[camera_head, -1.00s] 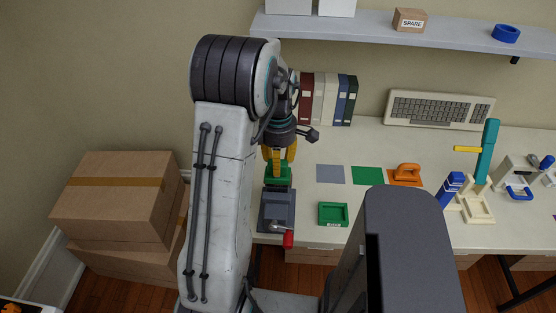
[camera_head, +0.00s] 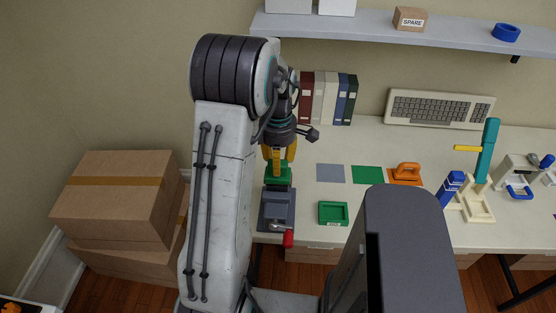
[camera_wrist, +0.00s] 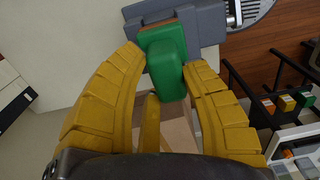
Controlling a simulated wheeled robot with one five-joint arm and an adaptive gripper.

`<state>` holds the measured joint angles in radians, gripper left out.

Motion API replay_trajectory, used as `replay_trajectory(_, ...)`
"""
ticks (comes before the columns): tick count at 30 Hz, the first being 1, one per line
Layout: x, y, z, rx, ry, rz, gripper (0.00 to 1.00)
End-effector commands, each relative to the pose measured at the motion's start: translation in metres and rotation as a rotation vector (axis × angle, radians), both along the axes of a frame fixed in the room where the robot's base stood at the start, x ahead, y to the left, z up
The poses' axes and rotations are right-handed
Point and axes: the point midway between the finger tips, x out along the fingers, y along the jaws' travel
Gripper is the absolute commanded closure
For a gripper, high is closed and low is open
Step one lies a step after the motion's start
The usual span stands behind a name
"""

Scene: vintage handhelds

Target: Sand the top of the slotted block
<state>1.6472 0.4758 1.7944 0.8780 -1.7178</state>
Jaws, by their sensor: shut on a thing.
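My gripper (camera_head: 278,158) has yellow fingers and points down at the near left end of the desk. It is shut on a green sanding block (camera_head: 278,176), which also shows between the fingers in the wrist view (camera_wrist: 166,64). The green block is right at the back end of a grey vise (camera_head: 277,208) with a red-tipped handle. The vise also shows at the top of the wrist view (camera_wrist: 207,24).
Right of the vise are a green tray (camera_head: 333,213), a grey sheet (camera_head: 331,175), a green sheet (camera_head: 367,175) and an orange handled block (camera_head: 407,172). Upright books (camera_head: 328,100) stand behind my gripper. A shelf (camera_head: 400,33) overhangs the back. Cardboard boxes (camera_head: 115,200) stand left.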

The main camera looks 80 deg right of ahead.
Motion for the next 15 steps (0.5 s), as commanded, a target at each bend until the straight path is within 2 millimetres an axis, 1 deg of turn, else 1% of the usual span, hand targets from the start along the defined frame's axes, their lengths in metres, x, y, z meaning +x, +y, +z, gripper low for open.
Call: replay_trajectory(15,0.0001,0.0001,-0.0076,0.000,0.000,0.000,0.96)
